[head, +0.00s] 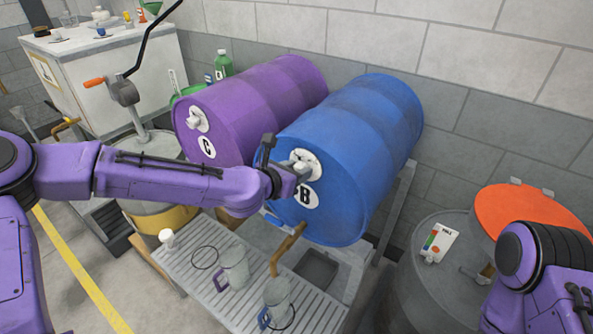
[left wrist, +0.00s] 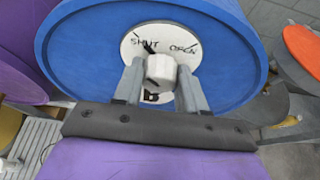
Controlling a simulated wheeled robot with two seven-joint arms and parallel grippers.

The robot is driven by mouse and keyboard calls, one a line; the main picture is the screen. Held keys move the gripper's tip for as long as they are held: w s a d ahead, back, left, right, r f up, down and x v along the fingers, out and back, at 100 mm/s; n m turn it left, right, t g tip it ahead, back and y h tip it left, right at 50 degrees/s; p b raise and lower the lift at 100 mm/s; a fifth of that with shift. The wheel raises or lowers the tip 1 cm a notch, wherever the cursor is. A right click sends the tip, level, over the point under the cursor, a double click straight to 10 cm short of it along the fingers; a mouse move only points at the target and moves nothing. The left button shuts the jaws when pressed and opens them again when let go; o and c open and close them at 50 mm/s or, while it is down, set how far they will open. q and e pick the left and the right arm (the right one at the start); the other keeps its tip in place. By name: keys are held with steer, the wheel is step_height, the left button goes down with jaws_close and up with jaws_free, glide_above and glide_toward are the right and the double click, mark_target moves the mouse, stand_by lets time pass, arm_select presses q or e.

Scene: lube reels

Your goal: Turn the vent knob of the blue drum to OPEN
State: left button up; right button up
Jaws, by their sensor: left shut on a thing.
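The blue drum (head: 362,125) lies on its side on a stand, its front end marked B. It fills the upper part of the left wrist view (left wrist: 70,55). Its white vent knob (left wrist: 161,68) sits on a round white plate (left wrist: 135,50) lettered SHUT at left and OPEN at right. A dark line by the knob points up and left, on the SHUT side. My left gripper (left wrist: 159,76) is shut on the knob, one finger on each side. In the head view my left gripper (head: 293,172) is at the drum's front end, partly covering the plate. My right gripper is out of view.
A purple drum (head: 245,105) marked C lies to the left. Below are a slatted tray (head: 185,268) and clear jugs (head: 234,268). A grey drum (head: 415,285) with a small card (head: 433,243) and an orange lid (head: 530,205) stand at right.

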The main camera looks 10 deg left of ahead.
arm_select(q)
steer(key=shift+s+d+f+m+t+y+b, duration=0.15)
steer(key=shift+m+t+y+b, duration=0.75)
steer(key=shift+m+b, duration=1.25)
steer(key=shift+d+f+m+t+y+b, duration=0.25)
steer(key=shift+m+t+y+b, duration=0.6)
steer(key=shift+m+b, duration=1.3)
steer(key=shift+s+d+f+m+t+y+b, duration=0.2)
steer(key=shift+m+t+y+b, duration=0.65)
steer(key=shift+m+b, duration=1.3)
steer(key=shift+w+a+m, duration=0.1)
steer(key=shift+a+m, duration=0.05)
steer(key=shift+m, duration=0.2)
steer(key=o, duration=1.1)
steer(key=shift+c, duration=0.2)
